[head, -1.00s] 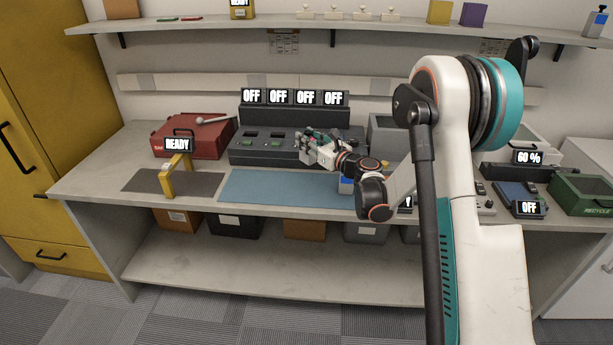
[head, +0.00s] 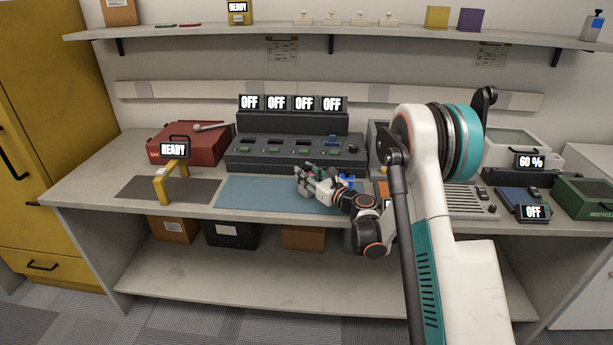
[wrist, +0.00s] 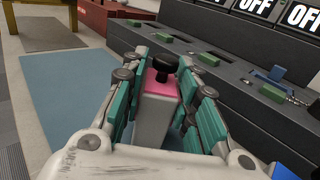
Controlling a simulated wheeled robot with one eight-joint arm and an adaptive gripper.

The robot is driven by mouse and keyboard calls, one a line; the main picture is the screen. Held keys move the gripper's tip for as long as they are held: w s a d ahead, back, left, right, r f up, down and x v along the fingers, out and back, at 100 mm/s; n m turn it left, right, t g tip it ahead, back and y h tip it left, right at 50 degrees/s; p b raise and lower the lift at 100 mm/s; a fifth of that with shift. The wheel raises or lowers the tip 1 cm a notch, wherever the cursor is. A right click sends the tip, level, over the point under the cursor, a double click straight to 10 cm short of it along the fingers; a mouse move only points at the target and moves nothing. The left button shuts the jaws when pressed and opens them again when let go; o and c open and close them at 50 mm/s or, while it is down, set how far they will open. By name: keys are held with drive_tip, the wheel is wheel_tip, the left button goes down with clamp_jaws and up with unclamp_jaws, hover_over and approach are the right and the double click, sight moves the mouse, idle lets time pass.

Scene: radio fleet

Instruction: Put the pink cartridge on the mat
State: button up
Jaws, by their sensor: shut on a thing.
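The pink cartridge (wrist: 160,86) shows in the wrist view between my fingers, with a pink top, a grey body and a black knob. My gripper (wrist: 163,92) is shut on it and holds it roughly upright. In the head view my gripper (head: 309,180) is over the right part of the blue mat (head: 258,193), in front of the console. The cartridge is mostly hidden by my fingers there. The blue mat lies flat and bare on the bench and also shows in the wrist view (wrist: 75,95). I cannot tell the cartridge's exact height above it.
The dark console (head: 290,153) with several OFF displays stands behind the mat. A dark grey mat (head: 205,191) with a yellow READY stand (head: 165,185) lies to the left. A red toolbox (head: 188,147) is at the back left. A small blue object (head: 347,181) is right of my gripper.

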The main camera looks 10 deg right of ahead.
drive_tip(key=shift+f, duration=0.1)
drive_tip(key=o, duration=1.1)
drive_tip(key=shift+s+d+r, duration=0.2)
drive_tip(key=shift+s, duration=0.15)
drive_tip(key=p+v, duration=0.2)
drive_tip(key=v, duration=0.7)
drive_tip(key=shift+s+d+f, duration=0.1)
drive_tip(key=shift+s+f, duration=0.05)
drive_tip(key=shift+s, duration=0.1)
drive_tip(key=shift+s+d+b, duration=0.25)
drive_tip(key=shift+s+b, duration=0.2)
drive_tip(key=shift+s, duration=0.1)
drive_tip(key=shift+s+d, duration=0.1)
drive_tip(key=shift+s, duration=0.15)
